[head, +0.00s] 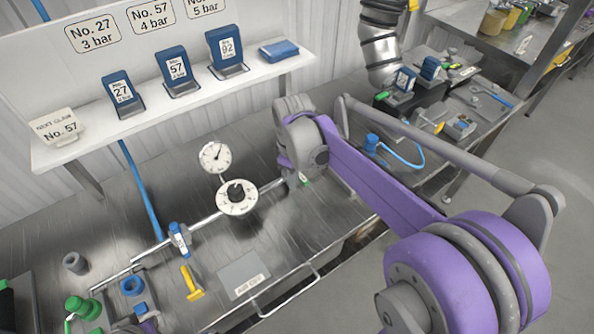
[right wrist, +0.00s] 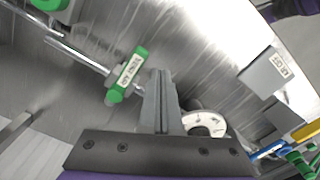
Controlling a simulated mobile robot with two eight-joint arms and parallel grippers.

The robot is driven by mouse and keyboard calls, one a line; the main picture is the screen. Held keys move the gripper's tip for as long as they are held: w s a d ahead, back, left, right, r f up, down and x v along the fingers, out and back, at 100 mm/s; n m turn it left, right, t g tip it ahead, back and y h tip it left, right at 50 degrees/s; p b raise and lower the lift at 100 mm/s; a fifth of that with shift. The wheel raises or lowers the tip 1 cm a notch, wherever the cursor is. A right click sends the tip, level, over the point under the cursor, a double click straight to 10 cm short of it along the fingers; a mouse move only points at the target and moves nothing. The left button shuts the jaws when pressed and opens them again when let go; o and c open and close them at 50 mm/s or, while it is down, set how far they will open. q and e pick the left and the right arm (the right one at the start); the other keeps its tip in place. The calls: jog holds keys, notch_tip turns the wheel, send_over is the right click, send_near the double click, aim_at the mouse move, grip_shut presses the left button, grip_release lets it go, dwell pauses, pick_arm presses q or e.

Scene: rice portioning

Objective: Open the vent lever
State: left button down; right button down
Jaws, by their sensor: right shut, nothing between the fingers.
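A green lever with a white label (right wrist: 128,75) sits on a thin metal pipe in the right wrist view; its lettering is too blurred to read surely. It looks like the vent lever.
A regulator dial (head: 237,196) and a gauge (head: 214,157) stand left of my right gripper. A blue-handled valve (head: 179,238), a yellow lever (head: 192,283) and a grey plate (head: 244,274) are nearer the front. A shelf (head: 190,101) with blue labelled holders runs along the wall.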

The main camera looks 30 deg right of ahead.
jog(key=shift+d, duration=0.1)
jog(key=shift+d, duration=1.05)
pick_arm(q)
jog(key=shift+f, duration=0.1)
pick_arm(e)
jog(key=shift+w+d, duration=0.2)
jog(key=shift+d, duration=0.9)
jog(key=shift+w+d, duration=0.25)
jog(key=shift+d, duration=0.25)
jog(key=shift+w+d, duration=0.2)
jog(key=shift+d, duration=0.3)
